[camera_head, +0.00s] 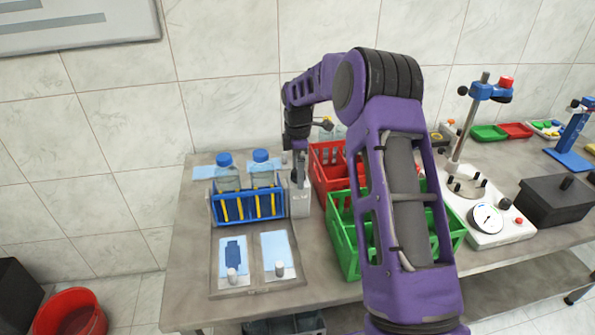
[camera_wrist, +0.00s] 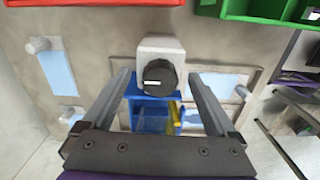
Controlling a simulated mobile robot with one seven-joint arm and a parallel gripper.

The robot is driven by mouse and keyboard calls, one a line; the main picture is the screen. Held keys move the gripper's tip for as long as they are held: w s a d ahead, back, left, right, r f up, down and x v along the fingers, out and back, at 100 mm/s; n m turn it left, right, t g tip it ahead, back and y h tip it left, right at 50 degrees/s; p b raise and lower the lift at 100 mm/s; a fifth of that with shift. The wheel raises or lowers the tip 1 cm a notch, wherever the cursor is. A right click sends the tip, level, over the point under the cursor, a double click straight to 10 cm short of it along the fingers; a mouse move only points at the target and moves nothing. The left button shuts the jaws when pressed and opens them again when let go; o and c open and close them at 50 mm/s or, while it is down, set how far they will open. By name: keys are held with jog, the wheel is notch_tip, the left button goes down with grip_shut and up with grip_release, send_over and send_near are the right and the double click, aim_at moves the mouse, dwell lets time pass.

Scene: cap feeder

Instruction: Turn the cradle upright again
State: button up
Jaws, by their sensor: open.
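The blue cradle (camera_head: 247,205) with yellow strips sits at the left of the table and looks about level in the head view. Two clear bottles with blue caps (camera_head: 260,156) show at its back; I cannot tell whether they stand in it or behind it. A grey block (camera_head: 300,203) stands at its right end. In the wrist view this block carries a black round knob (camera_wrist: 159,77) with a white mark lying nearly level. My gripper (camera_wrist: 160,80) is open, with one finger on each side of the knob, no clear contact. Part of the blue cradle (camera_wrist: 150,117) shows beyond the block.
Red crate (camera_head: 325,165) and green crate (camera_head: 343,235) stand close right of the block, partly hidden by my arm. A tray with two light blue pads (camera_head: 277,252) and white pegs lies in front of the cradle. A gauge stand (camera_head: 487,219) is farther right.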

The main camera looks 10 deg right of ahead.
jog(key=shift+r, duration=3.55)
